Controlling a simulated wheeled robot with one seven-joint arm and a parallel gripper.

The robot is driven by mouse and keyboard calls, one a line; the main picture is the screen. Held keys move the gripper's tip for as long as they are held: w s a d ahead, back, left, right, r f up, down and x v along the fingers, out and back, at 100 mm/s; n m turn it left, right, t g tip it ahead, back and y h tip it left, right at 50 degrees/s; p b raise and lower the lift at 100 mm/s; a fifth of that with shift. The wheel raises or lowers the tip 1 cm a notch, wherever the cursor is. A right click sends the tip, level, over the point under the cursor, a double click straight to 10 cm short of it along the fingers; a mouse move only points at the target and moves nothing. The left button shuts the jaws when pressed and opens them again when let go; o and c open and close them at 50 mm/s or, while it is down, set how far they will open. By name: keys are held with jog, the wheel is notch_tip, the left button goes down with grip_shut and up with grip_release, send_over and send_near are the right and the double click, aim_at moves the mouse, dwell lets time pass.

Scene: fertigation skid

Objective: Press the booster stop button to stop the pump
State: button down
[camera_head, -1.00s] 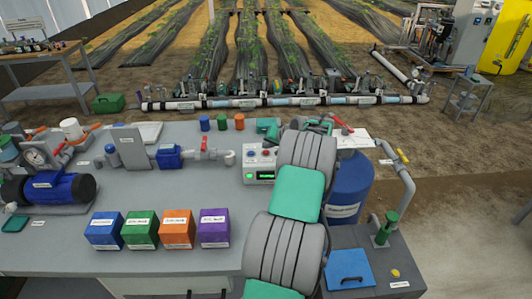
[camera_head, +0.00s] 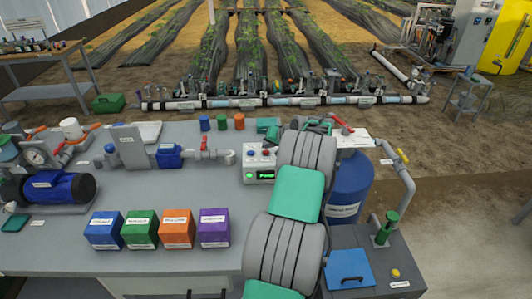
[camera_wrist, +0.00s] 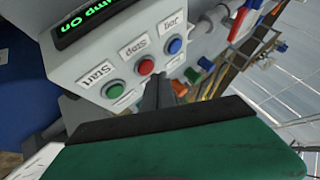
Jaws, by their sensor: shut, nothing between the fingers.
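The booster control box (camera_head: 259,165) stands at the back of the grey bench, partly hidden behind my arm. In the wrist view it appears tilted, with a green Start button (camera_wrist: 114,89), a red Stop button (camera_wrist: 146,67) and a blue button (camera_wrist: 175,46) in a row. Its display (camera_wrist: 85,22) shows green text ending in "ump On". My gripper (camera_wrist: 158,86) is shut and empty, its dark fingers close to the panel just below the Stop button in the picture. Whether the tips touch the panel I cannot tell. The head view hides the gripper behind my arm.
Blue, green, orange and purple boxes (camera_head: 178,229) stand at the bench front. A red-handled valve with grey piping (camera_head: 205,150) lies left of the control box. A blue drum (camera_head: 346,190) stands to its right. The middle of the bench is clear.

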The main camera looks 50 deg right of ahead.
aim_at(268, 153)
jog(key=shift+f, duration=0.3)
jog(key=shift+f+b, duration=0.45)
dwell(0.4)
jog(key=shift+r+p, duration=0.35)
jog(key=shift+r, duration=0.45)
jog(key=shift+r, duration=0.1)
jog(key=shift+r+p, duration=1.35)
jog(key=shift+r, duration=1.05)
